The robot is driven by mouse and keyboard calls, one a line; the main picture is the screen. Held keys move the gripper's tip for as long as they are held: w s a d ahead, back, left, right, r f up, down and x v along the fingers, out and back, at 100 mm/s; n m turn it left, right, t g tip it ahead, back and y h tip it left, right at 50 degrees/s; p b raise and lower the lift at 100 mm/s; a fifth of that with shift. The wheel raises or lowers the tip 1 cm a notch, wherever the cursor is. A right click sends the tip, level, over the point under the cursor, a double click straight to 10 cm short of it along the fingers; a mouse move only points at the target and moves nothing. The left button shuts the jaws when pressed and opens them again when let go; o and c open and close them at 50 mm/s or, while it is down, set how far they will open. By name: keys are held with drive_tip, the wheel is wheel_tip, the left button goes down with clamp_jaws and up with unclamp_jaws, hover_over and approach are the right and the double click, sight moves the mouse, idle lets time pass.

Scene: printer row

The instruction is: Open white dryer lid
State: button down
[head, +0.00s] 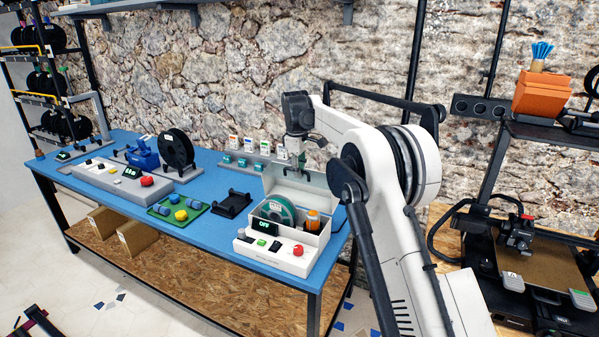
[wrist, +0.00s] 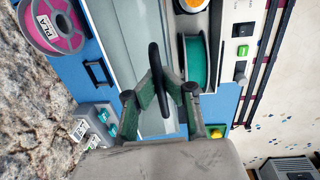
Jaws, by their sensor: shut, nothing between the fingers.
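The white dryer (head: 281,258) stands at the front right of the blue bench. Its lid (head: 305,190) is raised, standing steeply up from the back edge, and the box is open. A green spool (head: 279,211) and an orange-capped bottle (head: 312,220) show inside. My gripper (head: 302,160) is above the lid's top edge. In the wrist view my gripper (wrist: 161,88) is shut and empty, with its fingertips at the black handle (wrist: 156,60) of the lid. Whether they touch it I cannot tell. The green spool also shows there (wrist: 193,60).
A black spool (head: 177,150), a grey control box (head: 110,180), a green tray (head: 178,212) and a black stand (head: 231,204) share the bench to the left. A small rack with bottles (head: 250,158) stands behind. A printer (head: 530,270) is at the right.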

drive_tip(key=shift+w+d+p, duration=0.25)
drive_tip(key=shift+w, duration=0.25)
drive_tip(key=shift+w+d+p, duration=0.25)
drive_tip(key=shift+w, duration=0.2)
drive_tip(key=c, duration=2.4)
unclamp_jaws()
drive_tip(key=shift+o, duration=1.4)
drive_tip(key=shift+s+r, duration=0.1)
drive_tip(key=shift+r, duration=0.05)
drive_tip(key=o, duration=0.3)
wheel_tip(320, 180, up, 12)
drive_tip(key=s, duration=0.1)
drive_tip(key=shift+a, duration=0.3)
